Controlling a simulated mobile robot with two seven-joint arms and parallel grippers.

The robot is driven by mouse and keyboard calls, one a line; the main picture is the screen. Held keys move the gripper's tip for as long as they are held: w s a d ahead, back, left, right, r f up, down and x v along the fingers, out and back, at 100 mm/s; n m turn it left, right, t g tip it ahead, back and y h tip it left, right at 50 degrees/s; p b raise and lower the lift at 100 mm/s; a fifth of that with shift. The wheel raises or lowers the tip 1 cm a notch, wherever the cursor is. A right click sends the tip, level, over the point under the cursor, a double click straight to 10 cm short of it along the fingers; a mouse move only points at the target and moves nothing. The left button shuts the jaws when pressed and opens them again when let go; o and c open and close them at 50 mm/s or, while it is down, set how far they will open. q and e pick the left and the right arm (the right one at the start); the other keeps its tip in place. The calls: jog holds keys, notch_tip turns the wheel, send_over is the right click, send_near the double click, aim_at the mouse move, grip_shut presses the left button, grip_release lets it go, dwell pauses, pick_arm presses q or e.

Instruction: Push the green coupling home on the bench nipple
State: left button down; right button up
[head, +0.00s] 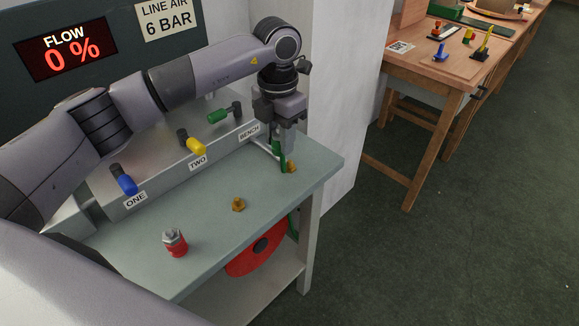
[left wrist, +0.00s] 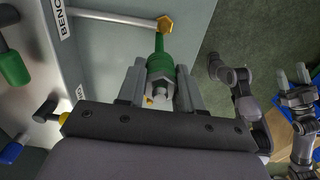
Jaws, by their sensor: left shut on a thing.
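My left gripper (head: 283,158) is shut on the green coupling (left wrist: 160,66), above the far right corner of the bench. In the left wrist view the coupling sits between the fingers, its metal hex end towards the camera. A narrow green part runs from it towards the brass bench nipple (left wrist: 165,24), at the end of the pipe from the BENCH label. The nipple also shows in the head view (head: 292,167), close beside the green part. I cannot tell whether they touch. My right gripper (left wrist: 293,74) shows open at the right of the left wrist view.
A red coupling (head: 175,243) stands on the bench, with a brass fitting (head: 238,204) behind it. A red reel (head: 257,248) hangs below the edge. Blue, yellow and green valves line the manifold (head: 155,187). The display (head: 66,49) reads FLOW 0 %. A wooden table (head: 440,75) stands right.

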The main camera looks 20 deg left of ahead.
pick_arm(q)
jog(key=shift+w+d, duration=0.3)
jog(key=shift+w, duration=0.4)
jog(key=shift+w+d, duration=0.3)
jog(key=shift+w, duration=0.35)
jog(key=shift+f, duration=0.35)
jog(key=shift+f+b, duration=0.9)
jog(key=shift+f, duration=0.7)
jog(key=shift+r, duration=0.1)
